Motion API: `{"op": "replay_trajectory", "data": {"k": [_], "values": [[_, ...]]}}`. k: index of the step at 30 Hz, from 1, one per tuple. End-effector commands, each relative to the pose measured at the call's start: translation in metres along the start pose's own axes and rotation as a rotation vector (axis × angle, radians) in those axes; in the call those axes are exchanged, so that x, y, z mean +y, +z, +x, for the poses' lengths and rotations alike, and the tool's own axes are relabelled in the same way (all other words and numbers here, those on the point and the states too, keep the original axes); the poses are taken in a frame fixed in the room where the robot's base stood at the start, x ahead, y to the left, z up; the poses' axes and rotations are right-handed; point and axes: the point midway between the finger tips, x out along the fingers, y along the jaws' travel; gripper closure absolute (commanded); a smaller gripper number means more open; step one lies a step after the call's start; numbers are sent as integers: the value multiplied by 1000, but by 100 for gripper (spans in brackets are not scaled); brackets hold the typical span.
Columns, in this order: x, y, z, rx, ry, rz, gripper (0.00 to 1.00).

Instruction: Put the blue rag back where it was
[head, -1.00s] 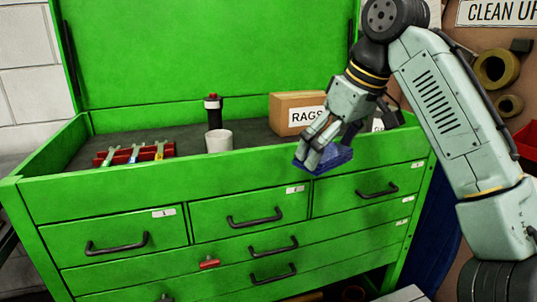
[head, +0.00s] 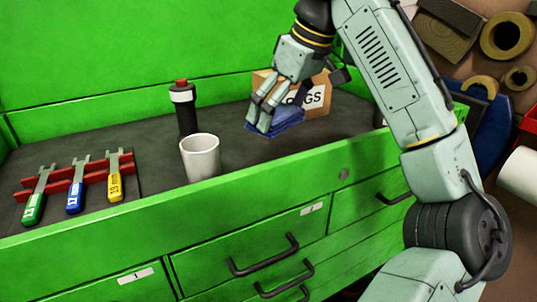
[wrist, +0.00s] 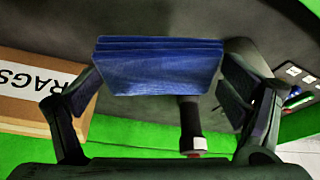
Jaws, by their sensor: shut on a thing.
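The folded blue rag (head: 283,119) is in my gripper (head: 262,118), just in front of the cardboard box marked RAGS (head: 318,97) on the dark top of the green cabinet. I cannot tell whether the rag touches the top. In the wrist view the rag (wrist: 160,68) spans the space between the two fingers of my gripper (wrist: 162,75), and the RAGS box (wrist: 35,100) is at the left. My fingers and wrist hide part of the box front and of the rag in the head view.
A dark bottle with a red cap (head: 185,112) and a white cup (head: 200,158) stand left of the rag. A red rack (head: 75,180) holds three wrenches further left. The raised green front edge (head: 240,185) borders the top. Bare dark top lies between cup and rag.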

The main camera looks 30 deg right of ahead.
Motion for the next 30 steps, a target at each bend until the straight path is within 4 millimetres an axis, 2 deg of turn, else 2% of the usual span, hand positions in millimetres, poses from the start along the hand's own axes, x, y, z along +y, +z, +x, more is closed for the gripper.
{"op": "replay_trajectory", "data": {"k": [3,6,14,19,30], "values": [[0,10,23,1,-5,0,35],[0,16,38,1,-4,-1,35],[0,24,58,0,-3,0,35],[0,34,81,0,-2,1,35],[-1,36,88,1,-1,0,35]]}}
